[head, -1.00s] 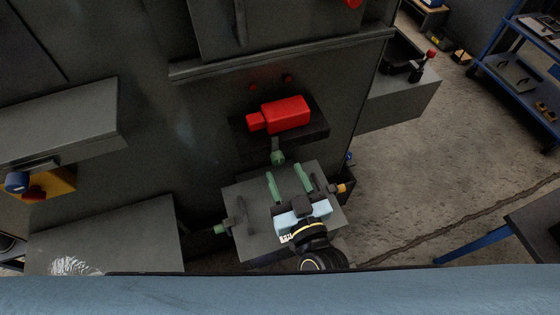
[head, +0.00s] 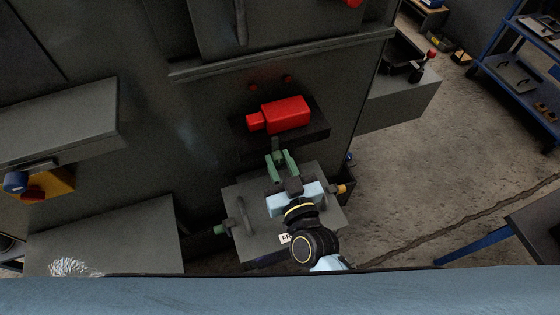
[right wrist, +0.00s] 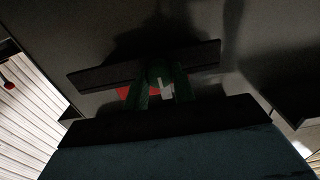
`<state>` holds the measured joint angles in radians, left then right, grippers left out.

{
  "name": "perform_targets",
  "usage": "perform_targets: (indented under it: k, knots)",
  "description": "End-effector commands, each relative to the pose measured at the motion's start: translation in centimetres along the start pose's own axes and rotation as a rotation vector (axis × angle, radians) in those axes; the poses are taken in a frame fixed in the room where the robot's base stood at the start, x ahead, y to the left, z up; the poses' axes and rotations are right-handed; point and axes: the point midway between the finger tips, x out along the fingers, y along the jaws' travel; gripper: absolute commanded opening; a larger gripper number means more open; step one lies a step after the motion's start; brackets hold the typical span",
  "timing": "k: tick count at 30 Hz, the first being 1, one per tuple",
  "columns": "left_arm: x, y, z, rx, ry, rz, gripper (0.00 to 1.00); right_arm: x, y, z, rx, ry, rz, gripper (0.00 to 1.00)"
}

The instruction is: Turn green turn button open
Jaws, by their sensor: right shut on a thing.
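The green turn button sits on the dark cabinet face just under the red block (head: 287,114). In the head view it is mostly hidden between the fingers, with a dark tab (head: 275,143) showing above. My right gripper (head: 281,157) has green fingers and is shut on it. The right wrist view shows the green button (right wrist: 157,73) between the two green fingers. The button's exact angle is hard to tell. My left gripper is not in view.
A grey box (head: 265,238) with a handle lies under my right gripper. It has a green knob (head: 220,229) on its left and an orange one (head: 343,188) on its right. A ledge (head: 285,54) runs above the red block. Open floor lies to the right.

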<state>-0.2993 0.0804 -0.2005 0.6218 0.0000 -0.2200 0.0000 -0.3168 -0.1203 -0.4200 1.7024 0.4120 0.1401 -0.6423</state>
Motion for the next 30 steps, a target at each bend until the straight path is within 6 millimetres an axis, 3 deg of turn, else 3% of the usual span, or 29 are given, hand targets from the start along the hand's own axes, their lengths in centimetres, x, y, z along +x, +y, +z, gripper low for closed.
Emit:
perform_targets:
  k: [14, 30]
  knots:
    - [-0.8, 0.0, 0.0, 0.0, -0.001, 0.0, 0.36, 0.0, 0.0, -0.1, 0.125, 0.001, 0.0, 0.03]
    - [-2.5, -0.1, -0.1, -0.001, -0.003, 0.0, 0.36, 0.0, 0.2, 0.0, 0.611, 0.0, -0.001, 0.03]
